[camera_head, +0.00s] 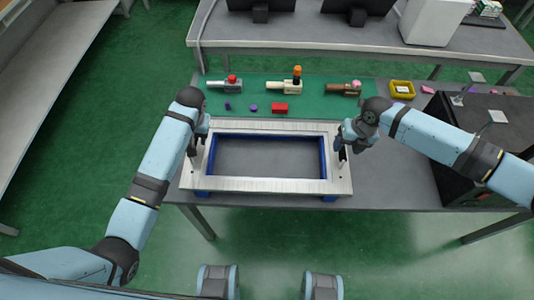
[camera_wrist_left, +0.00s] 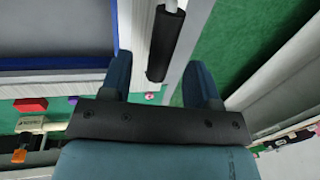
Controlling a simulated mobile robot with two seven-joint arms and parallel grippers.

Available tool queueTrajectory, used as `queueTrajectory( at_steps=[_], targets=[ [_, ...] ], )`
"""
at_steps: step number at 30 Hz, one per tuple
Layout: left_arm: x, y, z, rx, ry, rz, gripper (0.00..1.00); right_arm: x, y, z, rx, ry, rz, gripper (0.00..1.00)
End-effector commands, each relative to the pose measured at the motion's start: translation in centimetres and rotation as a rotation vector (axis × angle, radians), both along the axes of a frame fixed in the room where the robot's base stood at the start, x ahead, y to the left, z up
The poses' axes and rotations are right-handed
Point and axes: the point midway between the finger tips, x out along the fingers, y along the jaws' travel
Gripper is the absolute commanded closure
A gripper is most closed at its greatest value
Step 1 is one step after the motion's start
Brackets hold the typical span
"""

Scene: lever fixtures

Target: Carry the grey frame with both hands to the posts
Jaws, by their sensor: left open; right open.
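The grey frame (camera_head: 270,185) lies flat on the grey table, with a rectangular opening and blue parts showing along its inner edges and under its front corners. An upright handle stands at each end. My left gripper (camera_head: 197,143) is at the left end; in the left wrist view its blue fingers (camera_wrist_left: 160,65) are open, with the black handle grip (camera_wrist_left: 166,42) between and beyond the tips, not clamped. My right gripper (camera_head: 345,143) is open at the right-end handle (camera_head: 342,158) and partly hides it. I cannot make out separate posts.
A green mat (camera_head: 240,105) behind the frame carries several lever fixtures, a red block (camera_head: 280,108) and small purple pieces. A yellow tray (camera_head: 402,90) stands at the back right. A black box (camera_head: 480,125) occupies the table's right side. Bare tabletop shows right of the frame.

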Motion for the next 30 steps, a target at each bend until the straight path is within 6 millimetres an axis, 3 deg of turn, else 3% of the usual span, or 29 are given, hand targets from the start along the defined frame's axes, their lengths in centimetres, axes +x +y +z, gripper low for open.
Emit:
queueTrajectory(
  at_steps=[7,19,20,27,30],
  targets=[
    [-0.1,0.6,-3.0,0.001,0.001,0.000,0.44,0.0,0.6,-3.0,-0.001,0.001,-0.001,0.44],
    [-0.1,0.7,-3.6,0.000,0.000,0.000,0.44,0.0,0.7,-3.6,0.000,-0.001,0.000,0.44],
    [-0.1,0.7,-3.6,0.000,0.000,0.000,0.46,0.0,0.7,-3.6,0.000,0.000,0.000,0.46],
    [0.0,0.7,-3.6,0.000,0.000,0.000,1.00,0.0,0.7,-3.6,0.000,-0.001,0.000,1.00],
    [0.0,0.7,-3.6,0.000,-0.001,0.000,1.00,0.0,0.7,-3.6,-0.001,-0.001,0.000,1.00]
  ],
)
